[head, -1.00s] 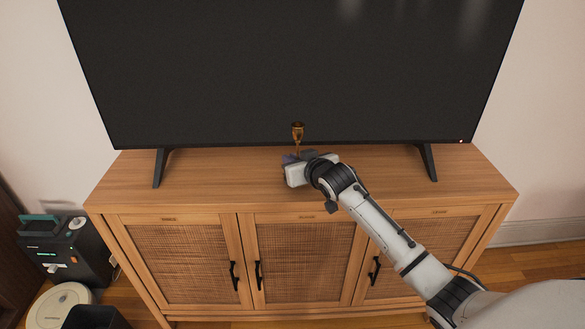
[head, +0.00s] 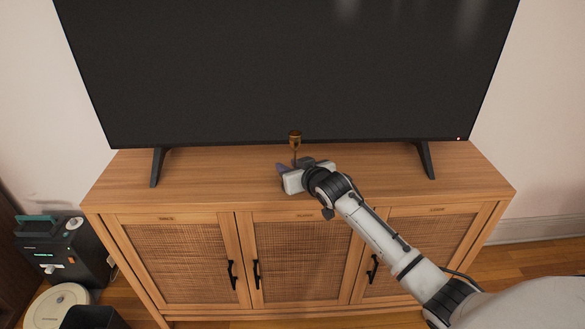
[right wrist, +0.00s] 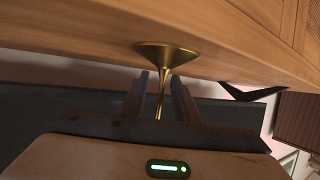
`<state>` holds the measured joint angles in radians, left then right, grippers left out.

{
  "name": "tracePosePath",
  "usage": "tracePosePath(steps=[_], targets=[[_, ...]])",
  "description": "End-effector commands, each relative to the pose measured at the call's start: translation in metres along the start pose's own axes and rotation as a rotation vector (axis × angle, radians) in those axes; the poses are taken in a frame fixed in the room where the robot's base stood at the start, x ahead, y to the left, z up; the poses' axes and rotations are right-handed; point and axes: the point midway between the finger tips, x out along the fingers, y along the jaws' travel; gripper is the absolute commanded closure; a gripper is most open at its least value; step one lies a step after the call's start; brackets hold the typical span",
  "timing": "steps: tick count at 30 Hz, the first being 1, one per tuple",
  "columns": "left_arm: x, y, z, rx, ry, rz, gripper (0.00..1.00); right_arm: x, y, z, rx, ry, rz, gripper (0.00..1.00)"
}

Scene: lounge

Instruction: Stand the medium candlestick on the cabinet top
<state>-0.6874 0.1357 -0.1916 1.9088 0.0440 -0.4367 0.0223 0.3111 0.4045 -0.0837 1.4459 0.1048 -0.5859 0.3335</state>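The medium candlestick (head: 295,138) is a brass-coloured piece with a cup top and thin stem. It is upright over the cabinet top (head: 220,178), in front of the television. In the right wrist view its flared base (right wrist: 166,52) is at the cabinet surface and appears to rest on it. My right gripper (head: 292,165) is at the stem, low over the cabinet. In the right wrist view its fingers (right wrist: 160,97) are on both sides of the stem (right wrist: 161,88), with gaps visible, so it is open around it. The base is hidden in the head view. My left gripper is not in view.
A large television (head: 290,70) stands behind on two black feet, one left (head: 157,167) and one right (head: 426,161). The cabinet top is bare to both sides. A black device (head: 62,250) and a round white device (head: 58,303) are on the floor at left.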

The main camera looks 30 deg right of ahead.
Motion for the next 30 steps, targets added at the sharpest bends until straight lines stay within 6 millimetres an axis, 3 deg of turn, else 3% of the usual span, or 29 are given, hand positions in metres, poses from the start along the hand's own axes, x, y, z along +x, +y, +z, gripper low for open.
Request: tracePosePath(steps=[5,18,24,27,29,30], targets=[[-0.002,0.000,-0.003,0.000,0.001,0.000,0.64,-0.015,0.000,-0.001,0.000,0.000,0.000,0.72],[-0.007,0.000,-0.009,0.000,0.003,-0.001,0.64,-0.098,0.000,-0.001,0.000,0.001,0.000,0.72],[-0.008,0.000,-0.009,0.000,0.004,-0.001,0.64,-0.117,0.000,0.000,0.000,-0.001,0.000,0.72],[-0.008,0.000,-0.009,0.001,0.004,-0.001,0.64,-0.122,-0.008,0.021,-0.011,-0.027,-0.015,0.72],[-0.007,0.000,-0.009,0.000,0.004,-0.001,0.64,-0.126,-0.019,0.049,-0.026,-0.062,-0.037,0.72],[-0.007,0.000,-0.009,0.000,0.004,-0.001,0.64,-0.130,-0.029,0.073,-0.038,-0.092,-0.057,0.72]])
